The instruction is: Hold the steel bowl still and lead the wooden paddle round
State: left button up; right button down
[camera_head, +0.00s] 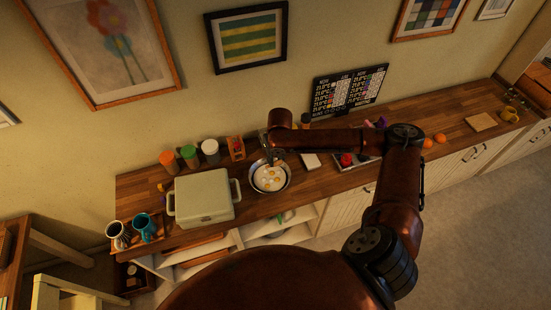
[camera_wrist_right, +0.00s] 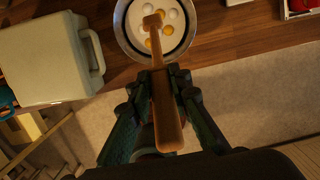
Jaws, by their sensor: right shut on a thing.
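The steel bowl (camera_head: 287,184) stands on the wooden counter, right of the pale cooler-like box. It holds something white with several yellow and pale round pieces. In the right wrist view the bowl (camera_wrist_right: 120,35) is at the top, partly cut off. My right gripper (camera_head: 270,154) is above the bowl's back edge. It is shut on the wooden paddle (camera_wrist_right: 166,110), which shows clearly in the right wrist view. The paddle's far end lies over the white contents, inside the rim; how deep it sits I cannot tell. My left gripper is out of view, and no gripper is seen holding the bowl.
The pale box (camera_head: 203,198) stands close left of the bowl. Several jars (camera_head: 190,156) and an orange box (camera_head: 236,148) stand behind. A white block (camera_head: 311,161) and a tray with red things (camera_head: 346,161) are to the right. Two mugs (camera_head: 146,228) stand at the left end.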

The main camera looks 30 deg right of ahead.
jog(key=shift+f, duration=0.55)
jog(key=shift+f+b, duration=0.3)
jog(key=shift+f, duration=0.55)
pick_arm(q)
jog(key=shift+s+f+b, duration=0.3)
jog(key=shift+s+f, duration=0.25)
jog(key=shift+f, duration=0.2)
pick_arm(e)
notch_tip(320, 180, down, 3)
jog(key=shift+r, duration=0.1)
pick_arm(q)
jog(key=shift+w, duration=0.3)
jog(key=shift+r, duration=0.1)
